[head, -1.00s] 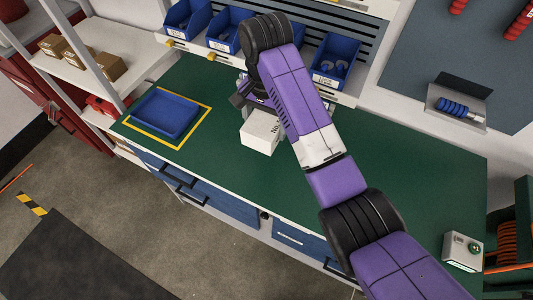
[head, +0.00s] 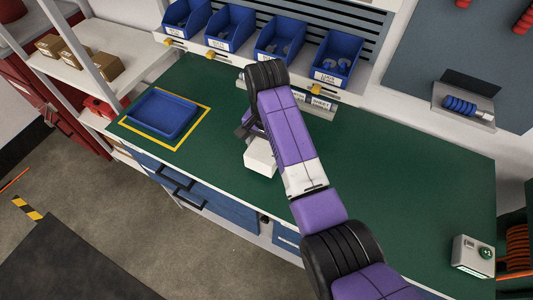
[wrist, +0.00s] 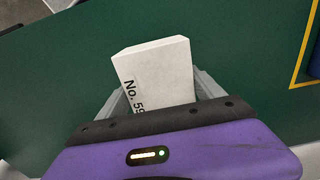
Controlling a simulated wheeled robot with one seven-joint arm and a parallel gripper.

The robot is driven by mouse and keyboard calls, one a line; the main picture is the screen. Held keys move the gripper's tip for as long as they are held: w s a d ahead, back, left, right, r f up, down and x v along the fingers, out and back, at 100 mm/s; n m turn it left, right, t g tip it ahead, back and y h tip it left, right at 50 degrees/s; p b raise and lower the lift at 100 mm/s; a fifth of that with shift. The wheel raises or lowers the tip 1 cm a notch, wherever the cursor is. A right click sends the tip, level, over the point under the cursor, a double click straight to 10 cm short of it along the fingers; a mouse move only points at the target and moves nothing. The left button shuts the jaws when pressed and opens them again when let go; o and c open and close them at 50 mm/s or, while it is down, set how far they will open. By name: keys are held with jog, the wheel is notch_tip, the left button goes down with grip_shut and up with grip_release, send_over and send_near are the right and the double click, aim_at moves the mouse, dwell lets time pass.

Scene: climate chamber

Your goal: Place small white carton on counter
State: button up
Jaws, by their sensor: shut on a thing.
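The small white carton (head: 260,157) shows just left of my purple arm in the head view, over the front part of the green counter (head: 400,190). In the wrist view the carton (wrist: 157,75) sits between the grey fingers of my gripper (wrist: 165,100), with black print starting "No. 59" on one face. My gripper is shut on it. In the head view the arm hides most of my gripper and part of the carton. I cannot tell whether the carton's underside touches the counter.
A blue tray (head: 163,113) lies inside a yellow outline at the counter's left. Blue bins (head: 280,38) stand on a shelf along the back. A small box with a green button (head: 473,256) sits at the right end. The counter's middle right is clear.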

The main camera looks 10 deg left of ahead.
aim_at(267, 146)
jog(key=shift+f, duration=1.55)
jog(key=shift+f, duration=0.1)
jog(key=o, duration=1.6)
notch_tip(267, 146, up, 11)
jog(key=shift+r+p, duration=0.2)
jog(key=shift+p, duration=0.5)
jog(key=shift+r+p, duration=0.45)
jog(key=shift+p, duration=0.05)
